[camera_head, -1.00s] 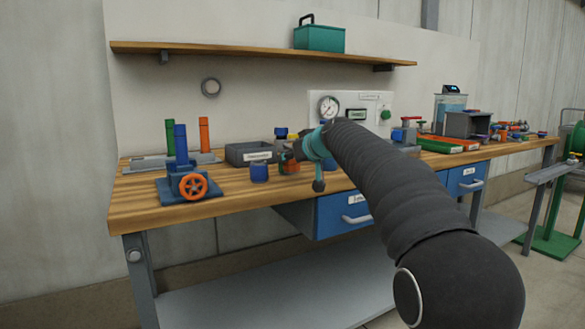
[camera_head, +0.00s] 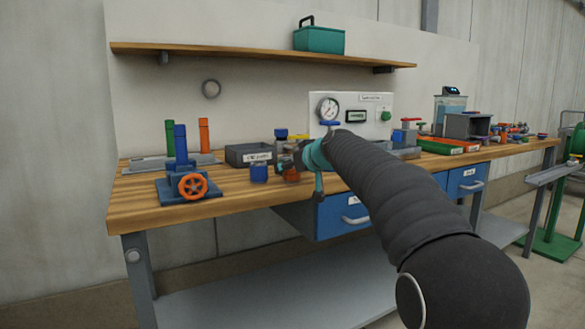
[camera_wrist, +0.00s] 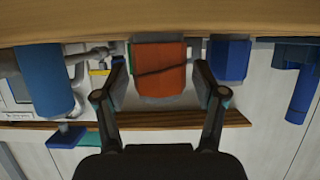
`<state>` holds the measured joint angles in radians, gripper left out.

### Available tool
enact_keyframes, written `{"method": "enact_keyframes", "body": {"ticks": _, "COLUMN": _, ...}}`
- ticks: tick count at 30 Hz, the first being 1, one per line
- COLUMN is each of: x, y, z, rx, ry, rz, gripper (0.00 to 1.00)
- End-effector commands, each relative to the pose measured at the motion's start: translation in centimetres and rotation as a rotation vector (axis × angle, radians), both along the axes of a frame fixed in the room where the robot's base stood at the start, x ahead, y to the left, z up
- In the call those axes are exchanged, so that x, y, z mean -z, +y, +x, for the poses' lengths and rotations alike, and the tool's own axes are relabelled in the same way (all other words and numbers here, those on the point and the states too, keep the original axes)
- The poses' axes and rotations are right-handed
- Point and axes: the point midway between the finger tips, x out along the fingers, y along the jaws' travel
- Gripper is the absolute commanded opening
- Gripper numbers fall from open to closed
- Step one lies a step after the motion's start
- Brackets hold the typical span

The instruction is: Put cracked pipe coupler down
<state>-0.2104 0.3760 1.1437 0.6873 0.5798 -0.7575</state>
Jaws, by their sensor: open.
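The cracked pipe coupler (camera_wrist: 160,72) is orange-red with a dark crack line across it. In the wrist view, which is upside down, it stands on the wooden bench top between my two fingers. My gripper (camera_wrist: 161,82) is open, with a finger on each side of the coupler and narrow gaps beside it. In the head view the coupler (camera_head: 291,175) shows as a small orange patch on the bench, partly hidden by my gripper (camera_head: 296,160).
A blue coupler (camera_head: 259,173) stands just left of the orange one. A grey labelled bin (camera_head: 247,154) is behind. A blue valve stand with an orange handwheel (camera_head: 193,186) is further left. A gauge panel (camera_head: 349,100) stands behind my arm. Bare bench lies in front.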

Motion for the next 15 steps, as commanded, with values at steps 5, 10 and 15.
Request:
{"method": "enact_keyframes", "body": {"ticks": 5, "x": -0.6, "y": -0.6, "z": -0.8, "rx": 0.001, "ry": -0.002, "rz": 0.0, "gripper": 0.7}}
{"method": "enact_keyframes", "body": {"ticks": 10, "x": -1.7, "y": -2.2, "z": -3.1, "rx": 0.002, "ry": -0.003, "rz": 0.001, "gripper": 0.7}}
{"method": "enact_keyframes", "body": {"ticks": 15, "x": -3.0, "y": -3.9, "z": -5.7, "rx": 0.001, "ry": -0.002, "rz": 0.002, "gripper": 0.7}}
